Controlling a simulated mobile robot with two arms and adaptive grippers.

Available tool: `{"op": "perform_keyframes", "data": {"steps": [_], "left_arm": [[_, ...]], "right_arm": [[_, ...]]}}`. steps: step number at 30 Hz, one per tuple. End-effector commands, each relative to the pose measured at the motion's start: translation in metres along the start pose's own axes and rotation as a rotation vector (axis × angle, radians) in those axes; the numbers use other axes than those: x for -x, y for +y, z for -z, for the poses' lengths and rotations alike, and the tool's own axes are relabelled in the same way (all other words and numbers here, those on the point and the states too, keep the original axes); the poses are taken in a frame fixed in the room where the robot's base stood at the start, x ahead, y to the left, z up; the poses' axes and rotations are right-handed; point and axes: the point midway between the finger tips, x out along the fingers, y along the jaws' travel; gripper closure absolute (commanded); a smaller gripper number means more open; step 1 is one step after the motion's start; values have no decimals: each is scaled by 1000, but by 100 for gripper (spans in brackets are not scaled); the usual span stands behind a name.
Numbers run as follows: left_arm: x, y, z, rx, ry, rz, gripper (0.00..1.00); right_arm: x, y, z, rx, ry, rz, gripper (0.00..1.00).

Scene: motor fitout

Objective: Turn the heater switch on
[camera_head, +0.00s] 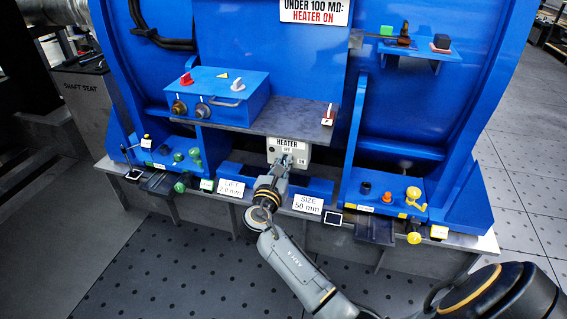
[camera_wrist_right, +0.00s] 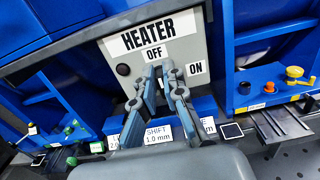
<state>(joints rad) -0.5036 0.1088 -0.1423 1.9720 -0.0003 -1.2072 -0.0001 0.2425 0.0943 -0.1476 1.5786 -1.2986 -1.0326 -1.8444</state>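The heater switch box (camera_head: 301,156) is a pale grey box under the front edge of the grey shelf. It also shows large in the right wrist view (camera_wrist_right: 112,64), with a HEATER label (camera_wrist_right: 152,35), an OFF label (camera_wrist_right: 153,54) above the fingertips and an ON label (camera_wrist_right: 196,68) to their right. My right gripper (camera_head: 285,161) is in front of the box. In the wrist view its fingertips (camera_wrist_right: 160,68) come together just below OFF. The switch lever is hidden behind the fingers, so I cannot tell its position or whether they touch it. My left gripper is not in view.
A blue control box (camera_head: 235,105) stands on the grey shelf (camera_head: 290,117) above. A blue bracket (camera_head: 318,187) is below the heater box. Label cards (camera_head: 308,203) line the front ledge. Caps and fittings (camera_head: 413,194) sit on both sides. The floor in front is clear.

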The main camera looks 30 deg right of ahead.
Motion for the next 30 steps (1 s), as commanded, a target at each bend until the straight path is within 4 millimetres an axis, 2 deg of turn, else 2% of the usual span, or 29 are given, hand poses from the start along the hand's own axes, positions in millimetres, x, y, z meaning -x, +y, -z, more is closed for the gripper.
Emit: {"op": "perform_keyframes", "data": {"steps": [11,23,26,30], "left_arm": [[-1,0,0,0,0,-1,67],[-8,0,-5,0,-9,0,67],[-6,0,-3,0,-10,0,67],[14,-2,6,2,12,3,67]], "right_arm": [[0,-1,0,-58,1,-1,100],[1,-5,2,-366,1,1,100],[1,-6,2,-462,0,0,100],[0,-7,4,-595,0,0,100]]}}
